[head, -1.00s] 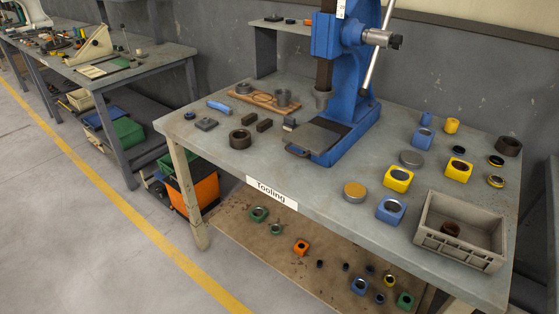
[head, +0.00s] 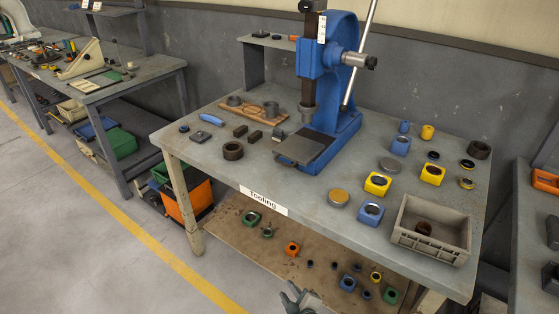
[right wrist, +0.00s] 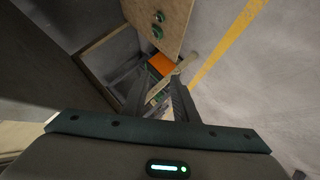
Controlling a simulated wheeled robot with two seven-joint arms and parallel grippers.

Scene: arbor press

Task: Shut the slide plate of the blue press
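The blue press (head: 343,100) stands on the tooling table, its dark ram above the base. Its grey slide plate (head: 303,146) lies low at the front of the base and sticks out toward the table's front edge. My right gripper (head: 292,294) is at the bottom of the head view, in front of and below the table edge, well apart from the plate. In the right wrist view its two fingers (right wrist: 161,85) are spread with nothing between them. My left gripper is not in view.
The tooling table (head: 230,175) holds a wooden board (head: 252,110), a dark ring (head: 233,151), yellow and blue blocks and a grey bin (head: 431,230). A lower shelf (head: 228,215) carries several small parts. The tabletop in front of the slide plate is clear.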

